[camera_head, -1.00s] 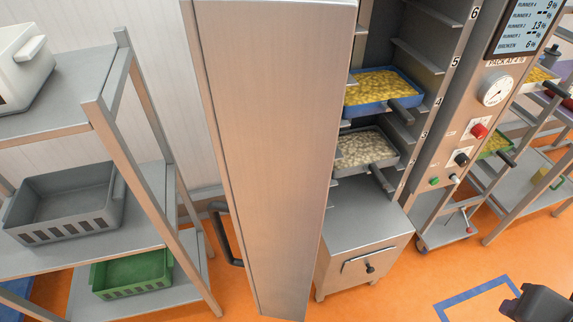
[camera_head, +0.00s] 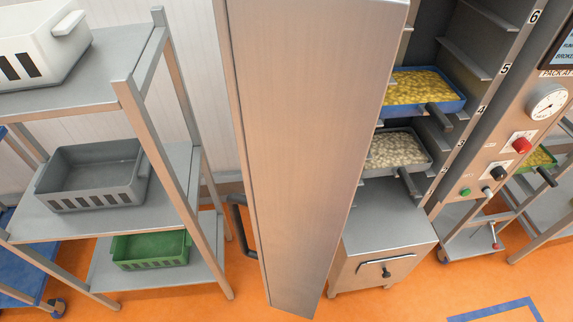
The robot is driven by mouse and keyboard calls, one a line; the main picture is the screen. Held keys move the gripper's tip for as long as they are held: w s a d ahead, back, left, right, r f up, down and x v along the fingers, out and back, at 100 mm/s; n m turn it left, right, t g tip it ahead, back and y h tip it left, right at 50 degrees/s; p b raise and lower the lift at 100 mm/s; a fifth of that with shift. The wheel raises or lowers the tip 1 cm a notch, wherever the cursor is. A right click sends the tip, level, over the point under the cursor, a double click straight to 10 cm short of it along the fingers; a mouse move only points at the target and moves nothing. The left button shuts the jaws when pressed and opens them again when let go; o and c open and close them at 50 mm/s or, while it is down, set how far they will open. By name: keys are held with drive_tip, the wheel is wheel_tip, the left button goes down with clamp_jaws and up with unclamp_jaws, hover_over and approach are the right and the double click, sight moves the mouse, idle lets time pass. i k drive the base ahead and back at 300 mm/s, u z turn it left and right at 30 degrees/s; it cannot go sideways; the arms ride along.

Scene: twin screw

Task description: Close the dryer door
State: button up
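The dryer door (camera_head: 305,150) is a tall brushed-metal panel standing wide open, swung out toward me. Its dark handle (camera_head: 240,226) shows at the lower left edge of the door. The dryer (camera_head: 455,95) is the metal cabinet to the right of the door, with its interior exposed. Inside are a blue tray (camera_head: 455,104) of yellow pieces and, below it, a grey tray (camera_head: 424,166) of pale pieces, on numbered runners. My gripper is not in view.
A metal shelf rack (camera_head: 140,85) stands at left with a white crate (camera_head: 40,45), a grey crate (camera_head: 85,180) and a green crate (camera_head: 150,250). A panel with a gauge (camera_head: 547,101) and knobs is at right. Orange floor (camera_head: 410,303) is clear in front.

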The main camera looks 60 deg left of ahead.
sight(307, 81)
drive_tip(key=z, duration=0.05)
drive_tip(key=k, duration=1.85)
drive_tip(key=u, duration=1.25)
drive_tip(key=i, duration=1)
drive_tip(key=u, duration=0.1)
